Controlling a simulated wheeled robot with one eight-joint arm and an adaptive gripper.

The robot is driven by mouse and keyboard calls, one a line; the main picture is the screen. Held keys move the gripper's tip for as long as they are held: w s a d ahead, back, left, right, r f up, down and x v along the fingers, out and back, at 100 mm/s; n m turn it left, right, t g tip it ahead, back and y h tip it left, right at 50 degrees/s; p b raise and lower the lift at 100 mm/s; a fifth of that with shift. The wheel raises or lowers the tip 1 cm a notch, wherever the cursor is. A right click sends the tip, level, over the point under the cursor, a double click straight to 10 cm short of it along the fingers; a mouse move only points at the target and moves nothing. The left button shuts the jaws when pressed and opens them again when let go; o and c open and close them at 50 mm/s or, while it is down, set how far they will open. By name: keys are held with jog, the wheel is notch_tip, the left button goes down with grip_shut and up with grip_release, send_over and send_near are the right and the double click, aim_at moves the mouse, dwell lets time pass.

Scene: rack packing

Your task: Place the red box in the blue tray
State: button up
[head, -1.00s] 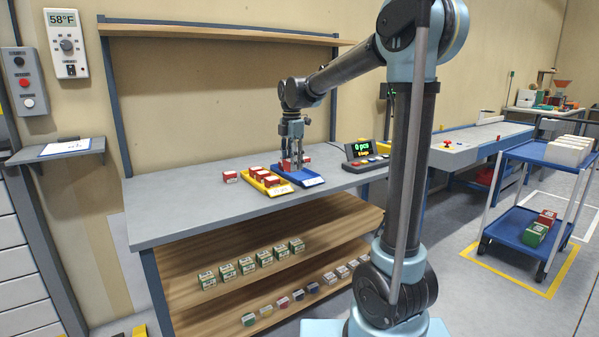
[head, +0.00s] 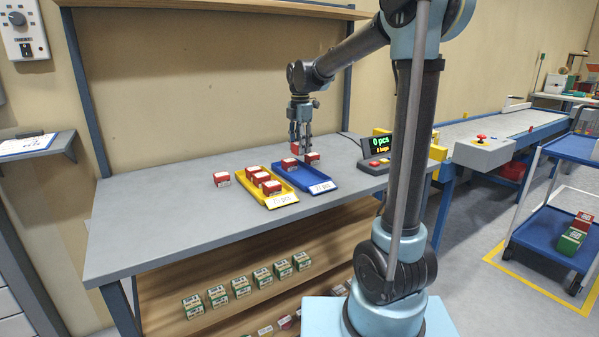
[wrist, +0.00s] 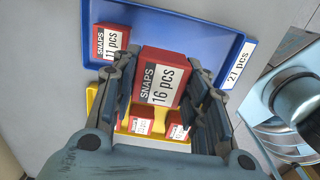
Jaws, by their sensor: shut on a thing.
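My gripper (head: 299,150) is shut on a red box (wrist: 160,77) marked "SNAPS 16 pcs". In the wrist view the box sits between both fingers and looks nearer than the other boxes. The blue tray (head: 317,179) is below it on the bench; in the wrist view its floor (wrist: 215,45) shows, with a "27 pcs" label at one end. Another red box (wrist: 112,43), marked "11 pcs", stands in the tray's back corner. I cannot tell there whether the held box touches the tray.
A yellow tray (head: 282,201) holding several red boxes lies beside the blue tray. A loose red box (head: 222,179) stands left of it. A counter display (head: 377,150) reading "0 pcs" stands to the right. The bench (head: 150,220) is bare at the left.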

aim_at(300, 175)
notch_tip(300, 175, down, 4)
jog(key=shift+w, duration=0.1)
jog(key=shift+f, duration=2.35)
jog(key=o, duration=0.8)
jog(key=shift+f, duration=0.1)
jog(key=shift+o, duration=0.2)
